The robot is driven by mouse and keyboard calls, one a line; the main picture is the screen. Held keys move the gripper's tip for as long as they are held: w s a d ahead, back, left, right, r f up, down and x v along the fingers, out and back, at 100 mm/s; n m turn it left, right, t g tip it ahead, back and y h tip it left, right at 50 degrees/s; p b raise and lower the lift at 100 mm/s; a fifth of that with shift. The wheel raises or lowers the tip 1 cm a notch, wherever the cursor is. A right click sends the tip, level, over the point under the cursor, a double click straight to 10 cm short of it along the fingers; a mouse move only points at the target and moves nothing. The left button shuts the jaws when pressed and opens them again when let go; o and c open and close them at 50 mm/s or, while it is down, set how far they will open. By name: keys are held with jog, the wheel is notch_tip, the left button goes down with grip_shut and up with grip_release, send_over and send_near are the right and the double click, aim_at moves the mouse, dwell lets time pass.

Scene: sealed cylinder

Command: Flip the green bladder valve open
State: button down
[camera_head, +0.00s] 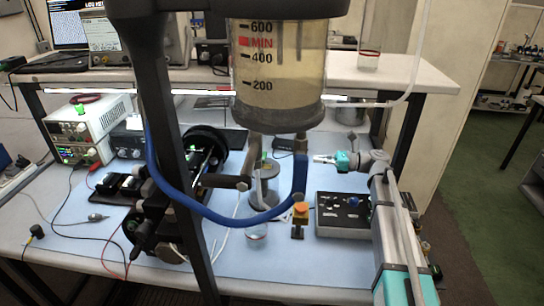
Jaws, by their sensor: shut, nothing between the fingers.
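A small green part (264,155) shows below the large clear cylinder (280,75), among the fittings above a grey round body (263,190). It is too small to tell for certain that it is the bladder valve or how its handle is turned. My gripper (318,159) is at the end of my teal and grey arm, pointing left. It is shut and empty, to the right of the green part and apart from it. A vertical blue hose end (300,175) stands between them in the picture.
A blue hose (225,216) loops below the cylinder, and a dark post (175,150) crosses the view. A black control box (343,214) and an orange button (300,209) sit on the blue bench top (320,260). Instruments (90,128) stand at left.

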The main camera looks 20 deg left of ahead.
aim_at(274, 162)
jog(key=shift+s+a+r, duration=0.1)
jog(key=shift+a, duration=0.15)
jog(key=x, duration=1.4)
jog(key=shift+s, duration=0.1)
